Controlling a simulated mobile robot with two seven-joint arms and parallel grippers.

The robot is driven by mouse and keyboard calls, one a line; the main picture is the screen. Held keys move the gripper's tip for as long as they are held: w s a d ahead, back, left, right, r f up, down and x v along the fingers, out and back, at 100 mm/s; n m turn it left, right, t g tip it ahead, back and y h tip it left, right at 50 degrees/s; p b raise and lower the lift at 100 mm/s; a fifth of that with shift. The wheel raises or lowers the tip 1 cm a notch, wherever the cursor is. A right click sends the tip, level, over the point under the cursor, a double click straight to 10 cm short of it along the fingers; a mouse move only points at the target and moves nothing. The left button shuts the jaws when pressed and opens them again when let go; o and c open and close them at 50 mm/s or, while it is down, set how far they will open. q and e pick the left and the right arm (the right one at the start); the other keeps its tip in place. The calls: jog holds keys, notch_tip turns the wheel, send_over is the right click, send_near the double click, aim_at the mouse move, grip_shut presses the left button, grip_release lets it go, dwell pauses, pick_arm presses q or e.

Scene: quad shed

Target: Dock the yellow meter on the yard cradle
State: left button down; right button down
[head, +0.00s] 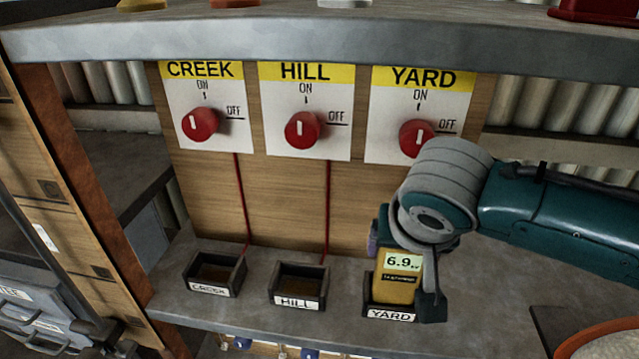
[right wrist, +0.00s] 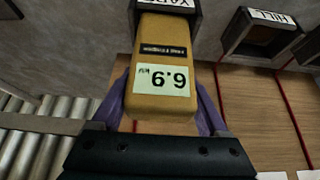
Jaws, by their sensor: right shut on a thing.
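The yellow meter (head: 398,288) stands upright with its lower end in the yard cradle (head: 391,314), a dark open box labelled YARD. Its display reads 6.9. My right gripper (head: 403,250) is shut on the meter's upper part. In the right wrist view the purple fingers of the right gripper (right wrist: 166,105) lie on both sides of the meter (right wrist: 165,60), and its far end meets the yard cradle (right wrist: 170,8). Whether it is fully seated is hidden. My left gripper is not in view.
The creek cradle (head: 214,275) and hill cradle (head: 299,286) stand empty to the left on the grey bench. Red dials for CREEK (head: 200,124), HILL (head: 301,130) and YARD (head: 417,137) are on the board behind. A grey shelf (head: 330,38) overhangs above.

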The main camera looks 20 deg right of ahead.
jog(key=shift+f, duration=0.1)
grip_release()
